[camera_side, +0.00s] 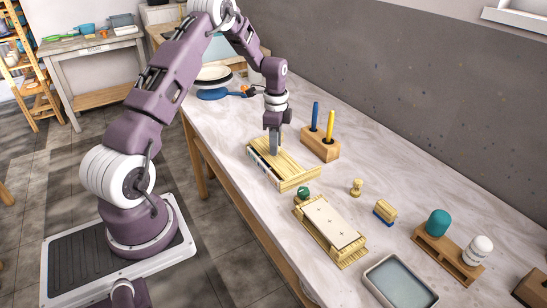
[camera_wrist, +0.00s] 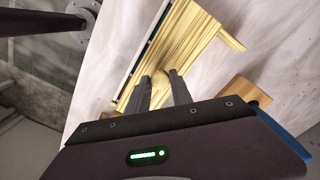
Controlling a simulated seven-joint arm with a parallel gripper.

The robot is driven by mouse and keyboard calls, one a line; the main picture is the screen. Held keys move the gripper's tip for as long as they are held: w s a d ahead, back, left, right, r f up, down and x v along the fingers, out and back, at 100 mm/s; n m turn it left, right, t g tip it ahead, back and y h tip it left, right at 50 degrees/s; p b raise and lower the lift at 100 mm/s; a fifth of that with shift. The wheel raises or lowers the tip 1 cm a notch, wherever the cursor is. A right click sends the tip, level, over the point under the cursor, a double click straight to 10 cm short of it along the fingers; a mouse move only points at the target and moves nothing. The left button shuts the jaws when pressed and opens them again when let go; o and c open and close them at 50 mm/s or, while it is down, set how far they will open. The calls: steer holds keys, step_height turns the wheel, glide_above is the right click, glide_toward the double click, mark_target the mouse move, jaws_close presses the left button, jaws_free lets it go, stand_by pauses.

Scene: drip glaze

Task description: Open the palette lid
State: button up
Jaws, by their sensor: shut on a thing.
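The palette (camera_side: 298,184) is a pale wooden box on the table, below my gripper. Its ribbed wooden lid (camera_side: 291,164) covers much of the top, and a narrow strip with white and dark patches shows along its left long side. My gripper (camera_side: 274,153) points down at the far part of the lid. In the wrist view the two dark fingers (camera_wrist: 158,88) are on either side of a rounded wooden knob (camera_wrist: 160,78) on the lid (camera_wrist: 178,48), and they are shut on it. The fingers partly hide the knob. I cannot tell how far the lid is open.
A wooden block (camera_side: 320,148) with a blue and a yellow stick stands close behind the palette. A wooden stand with a pale slab (camera_side: 330,222), a green ball (camera_side: 303,192) and a small wooden peg (camera_side: 356,187) are nearer the camera. A grey tray (camera_side: 400,284) lies at the front.

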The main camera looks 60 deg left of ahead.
steer(key=shift+w, duration=2.8)
steer(key=o, duration=1.1)
steer(key=shift+c, duration=0.2)
steer(key=shift+r, duration=0.15)
steer(key=shift+r, duration=2.9)
steer(key=shift+r, duration=0.1)
